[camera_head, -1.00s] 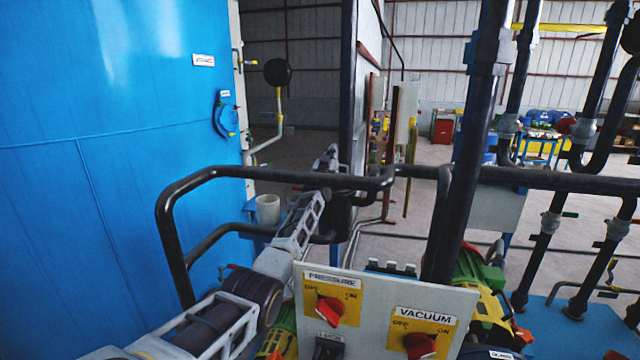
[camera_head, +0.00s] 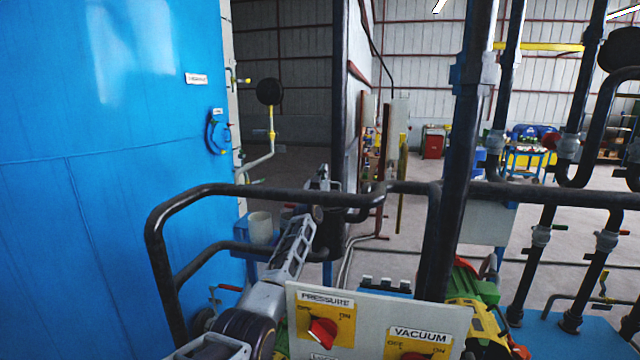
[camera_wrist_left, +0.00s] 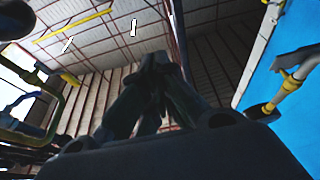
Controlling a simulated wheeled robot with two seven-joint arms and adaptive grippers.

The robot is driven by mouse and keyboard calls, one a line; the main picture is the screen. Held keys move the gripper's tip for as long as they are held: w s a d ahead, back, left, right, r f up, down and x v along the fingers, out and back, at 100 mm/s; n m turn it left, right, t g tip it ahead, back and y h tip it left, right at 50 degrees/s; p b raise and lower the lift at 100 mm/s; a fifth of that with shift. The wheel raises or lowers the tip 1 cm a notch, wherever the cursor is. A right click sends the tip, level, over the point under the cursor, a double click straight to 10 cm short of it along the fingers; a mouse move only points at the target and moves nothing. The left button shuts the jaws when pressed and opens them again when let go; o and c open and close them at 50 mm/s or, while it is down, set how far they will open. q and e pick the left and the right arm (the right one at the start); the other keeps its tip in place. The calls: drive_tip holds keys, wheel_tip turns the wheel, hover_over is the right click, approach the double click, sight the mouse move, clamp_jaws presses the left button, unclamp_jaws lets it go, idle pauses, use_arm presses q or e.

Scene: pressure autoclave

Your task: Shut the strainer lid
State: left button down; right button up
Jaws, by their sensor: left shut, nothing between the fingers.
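I cannot make out a strainer lid for certain in either view. A pale open-topped cylinder (camera_head: 260,226) stands at a blue box beside the tank, left of my left arm; I cannot tell whether it belongs to the strainer. My left gripper (camera_head: 322,174) is shut and empty, pointing up behind the black rail, right of and above the cylinder. In the left wrist view the shut fingers (camera_wrist_left: 160,62) point up toward the roof, with no lid near them. My right gripper is in neither view.
A black bent rail (camera_head: 270,191) crosses in front of my left arm. The control panel (camera_head: 375,325) with red knobs stands close below. The big blue tank (camera_head: 90,200) fills the left. A thick black pipe (camera_head: 455,150) rises right of the gripper.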

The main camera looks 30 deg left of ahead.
use_arm(q)
drive_tip(key=shift+v, duration=2.7)
drive_tip(key=shift+a, duration=0.1)
